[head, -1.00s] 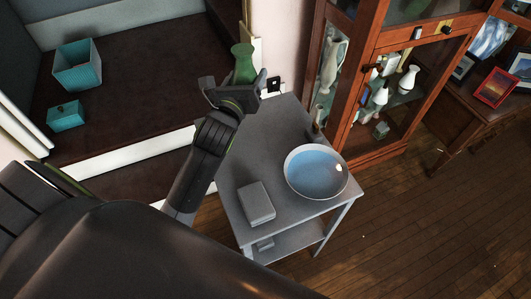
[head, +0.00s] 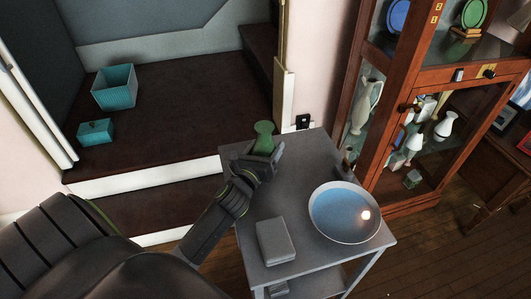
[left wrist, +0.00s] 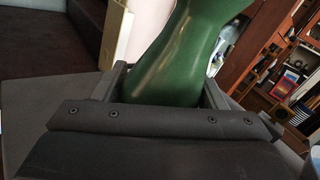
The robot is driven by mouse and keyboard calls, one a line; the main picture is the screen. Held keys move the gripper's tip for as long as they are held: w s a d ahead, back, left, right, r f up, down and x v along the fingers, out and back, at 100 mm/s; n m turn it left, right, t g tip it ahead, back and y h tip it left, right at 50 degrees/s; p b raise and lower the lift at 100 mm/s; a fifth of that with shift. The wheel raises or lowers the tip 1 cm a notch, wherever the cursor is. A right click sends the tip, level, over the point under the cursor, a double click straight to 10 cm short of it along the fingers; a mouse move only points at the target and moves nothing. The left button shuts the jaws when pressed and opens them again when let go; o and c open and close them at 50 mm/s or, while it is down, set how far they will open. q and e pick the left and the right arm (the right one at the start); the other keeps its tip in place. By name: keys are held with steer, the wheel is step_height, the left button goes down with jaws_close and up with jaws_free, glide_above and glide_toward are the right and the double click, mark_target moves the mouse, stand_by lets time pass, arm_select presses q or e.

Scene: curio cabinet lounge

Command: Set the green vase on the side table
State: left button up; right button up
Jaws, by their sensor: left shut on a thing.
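The green vase (head: 264,137) is upright in my left gripper (head: 264,156), over the back left part of the grey side table (head: 309,170). The jaws are shut around the vase's body, and its neck and rim stick up above them. In the left wrist view the vase (left wrist: 178,60) fills the space between the two fingers (left wrist: 165,85). The vase's base is hidden by the gripper, so I cannot tell whether it touches the tabletop. My right gripper is not in view.
A blue bowl (head: 345,212) and a small grey box (head: 276,241) stand on the side table. A wooden curio cabinet (head: 413,95) with vases stands at the right. Teal boxes (head: 114,88) sit on the dark ledge at left.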

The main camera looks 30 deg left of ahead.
arm_select(q)
steer(key=shift+f, duration=0.15)
steer(key=o, duration=1.2)
steer(key=shift+c, duration=0.2)
steer(key=s, duration=0.4)
steer(key=s+d, duration=0.1)
steer(key=s, duration=0.3)
steer(key=s+d+p, duration=0.1)
steer(key=s, duration=0.3)
